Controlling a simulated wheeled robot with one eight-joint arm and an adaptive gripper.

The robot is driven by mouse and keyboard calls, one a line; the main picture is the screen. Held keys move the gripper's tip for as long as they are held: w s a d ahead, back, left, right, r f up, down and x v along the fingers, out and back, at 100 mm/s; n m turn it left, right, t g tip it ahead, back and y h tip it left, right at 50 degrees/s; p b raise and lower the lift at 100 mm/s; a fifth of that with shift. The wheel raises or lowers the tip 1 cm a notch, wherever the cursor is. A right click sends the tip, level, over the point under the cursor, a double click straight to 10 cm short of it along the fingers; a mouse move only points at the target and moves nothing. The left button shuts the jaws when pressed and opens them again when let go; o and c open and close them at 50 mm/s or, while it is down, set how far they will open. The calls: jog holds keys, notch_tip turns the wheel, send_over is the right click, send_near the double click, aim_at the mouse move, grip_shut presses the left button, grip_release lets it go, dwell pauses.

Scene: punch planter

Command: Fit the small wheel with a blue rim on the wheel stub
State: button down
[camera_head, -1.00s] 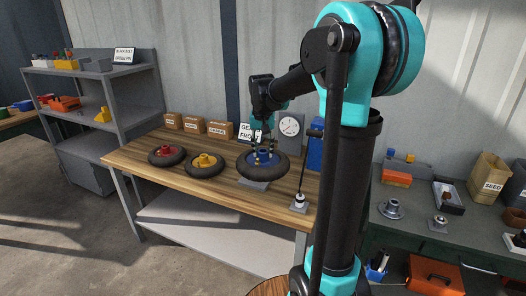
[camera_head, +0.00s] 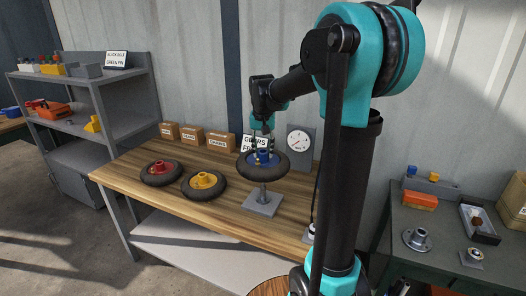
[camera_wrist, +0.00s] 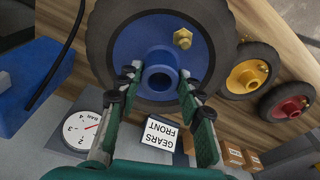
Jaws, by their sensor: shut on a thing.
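The wheel with a blue rim (camera_head: 281,167) and black tyre is held roughly flat above the wooden bench. My gripper (camera_head: 263,157) is shut on its blue hub from above. In the wrist view the fingers (camera_wrist: 157,92) stand on both sides of the open hub (camera_wrist: 160,76), and a brass fitting (camera_wrist: 182,38) shows on the rim. Below the wheel is a grey square stand (camera_head: 262,205) with an upright post. The post's top is hidden by the tyre, so I cannot tell whether they touch. I cannot tell which part is the wheel stub.
Wheels with red (camera_head: 160,169) and yellow (camera_head: 203,181) rims lie left on the wooden bench (camera_head: 150,199). Boxes, a sign and a dial gauge (camera_head: 299,142) stand behind. The right bench holds a grey flanged part (camera_head: 417,240) and a smaller part (camera_head: 472,256).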

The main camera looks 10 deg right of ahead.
aim_at(263, 163)
jog(key=shift+f, duration=0.15)
jog(key=shift+f, duration=2.7)
jog(key=shift+f, duration=4.3)
jog(key=c, duration=0.9)
grip_release()
